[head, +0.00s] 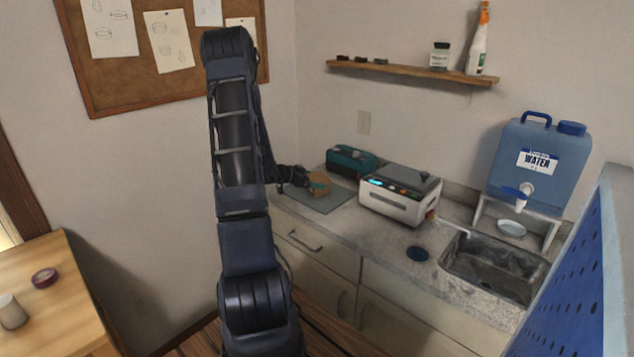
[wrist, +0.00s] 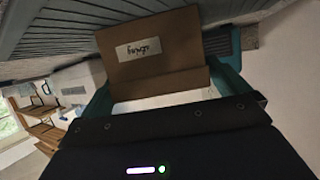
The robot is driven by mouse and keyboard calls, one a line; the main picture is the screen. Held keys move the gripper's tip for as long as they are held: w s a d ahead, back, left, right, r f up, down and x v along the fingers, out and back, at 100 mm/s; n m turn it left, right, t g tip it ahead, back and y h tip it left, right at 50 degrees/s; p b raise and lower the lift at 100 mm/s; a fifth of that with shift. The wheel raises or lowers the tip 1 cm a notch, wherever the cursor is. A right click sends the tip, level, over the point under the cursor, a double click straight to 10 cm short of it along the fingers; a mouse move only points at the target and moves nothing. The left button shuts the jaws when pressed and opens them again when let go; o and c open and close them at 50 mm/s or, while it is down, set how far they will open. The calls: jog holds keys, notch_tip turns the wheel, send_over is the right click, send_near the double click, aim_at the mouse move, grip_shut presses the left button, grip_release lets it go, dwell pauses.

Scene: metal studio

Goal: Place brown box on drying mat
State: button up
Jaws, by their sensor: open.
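The brown box (head: 319,183) sits on the grey drying mat (head: 328,203) at the back left of the counter. In the wrist view the brown box (wrist: 185,60) fills the upper middle, with a handwritten white label facing the camera. The ribbed mat (wrist: 60,35) shows at its upper left. My gripper (head: 298,178) is right beside the box, reaching in from the left. It is open, with a teal finger on either side of the box in the wrist view (wrist: 163,82). I cannot tell whether the fingers touch the box.
A teal appliance (head: 350,160) stands behind the mat. A white machine (head: 398,194) stands close to the mat's right. Farther right are a sink (head: 490,265) and a blue water jug (head: 537,165). A wooden shelf (head: 410,72) hangs above.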

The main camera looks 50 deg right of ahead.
jog(key=w+a+r+n+t+y, duration=0.1)
jog(key=w+a+r+n+t, duration=0.2)
jog(key=w+a+r+t, duration=0.35)
jog(key=w+a+r+n+t+y, duration=0.1)
jog(key=w+a+r+n+t, duration=0.15)
jog(key=w+a+r, duration=0.75)
jog(key=w+a+r+n+t+y, duration=0.1)
jog(key=a+r+n+t+y, duration=0.2)
jog(key=a, duration=0.7)
jog(key=w+a+r+n+t+y, duration=0.1)
jog(key=a+r+n+t+y, duration=0.2)
jog(key=a, duration=0.7)
jog(key=s+a+r+n+g+y, duration=0.1)
jog(key=s+a+r+n+y, duration=0.15)
jog(key=s+a, duration=0.4)
jog(key=s+a+r+n+y, duration=0.2)
jog(key=s+a+n+y, duration=0.15)
jog(key=a, duration=0.55)
jog(key=s+a+n+g, duration=0.2)
jog(key=s, duration=0.8)
jog(key=s+a+f+n+g+h, duration=0.1)
jog(key=s+n+g, duration=0.1)
jog(key=s, duration=0.8)
jog(key=shift+a+f+n, duration=0.15)
jog(key=shift+a+n, duration=0.25)
jog(key=shift+n, duration=0.05)
